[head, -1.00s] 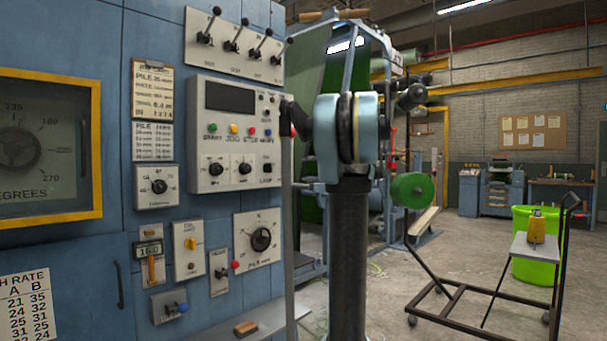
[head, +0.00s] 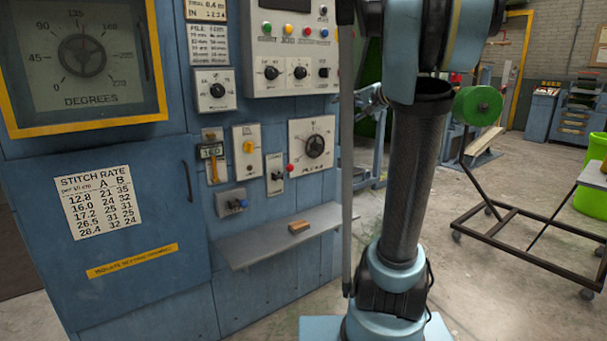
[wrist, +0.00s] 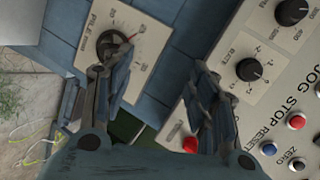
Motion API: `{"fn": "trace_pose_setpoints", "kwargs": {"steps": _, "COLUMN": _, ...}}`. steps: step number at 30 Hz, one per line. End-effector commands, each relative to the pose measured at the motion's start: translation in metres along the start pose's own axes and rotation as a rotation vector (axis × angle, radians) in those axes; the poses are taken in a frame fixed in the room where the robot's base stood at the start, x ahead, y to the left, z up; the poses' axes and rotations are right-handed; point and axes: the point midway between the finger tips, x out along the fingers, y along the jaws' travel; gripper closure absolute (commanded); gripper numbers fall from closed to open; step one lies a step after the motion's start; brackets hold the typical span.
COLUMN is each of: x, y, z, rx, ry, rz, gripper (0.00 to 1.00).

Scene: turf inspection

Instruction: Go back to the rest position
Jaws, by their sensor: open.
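In the wrist view my gripper (wrist: 157,80) is open, with its two dark fingers apart and nothing between them. It is in front of the blue control panel (wrist: 175,65). The pile dial (wrist: 112,42), a black knob on a cream plate, lies behind the left fingertip. A red button (wrist: 190,144) shows near the right finger. In the head view the same pile dial (head: 315,146) is on the panel left of my arm. I cannot make out my gripper clearly in the head view.
A grey shelf (head: 260,250) with a small wooden block (head: 299,227) juts from the panel. A yellow-framed degrees gauge (head: 84,52) is at upper left. A black trolley (head: 530,220) stands at right near a green bin (head: 592,190). Concrete floor is clear between arm and trolley.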

Motion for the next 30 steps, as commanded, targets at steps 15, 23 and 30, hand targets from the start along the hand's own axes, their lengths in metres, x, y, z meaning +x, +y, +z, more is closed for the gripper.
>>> {"fn": "trace_pose_setpoints", "kwargs": {"steps": 15, "x": -0.04, "y": 0.19, "z": 0.215, "rx": -0.334, "ry": -0.263, "rz": 0.535, "gripper": 0.47}}
{"fn": "trace_pose_setpoints", "kwargs": {"steps": 23, "x": -0.087, "y": 0.294, "z": 0.278, "rx": -0.505, "ry": -0.357, "rz": 0.804, "gripper": 0.47}}
{"fn": "trace_pose_setpoints", "kwargs": {"steps": 30, "x": -0.121, "y": 0.355, "z": 0.3, "rx": -0.608, "ry": -0.399, "rz": 0.97, "gripper": 0.47}}
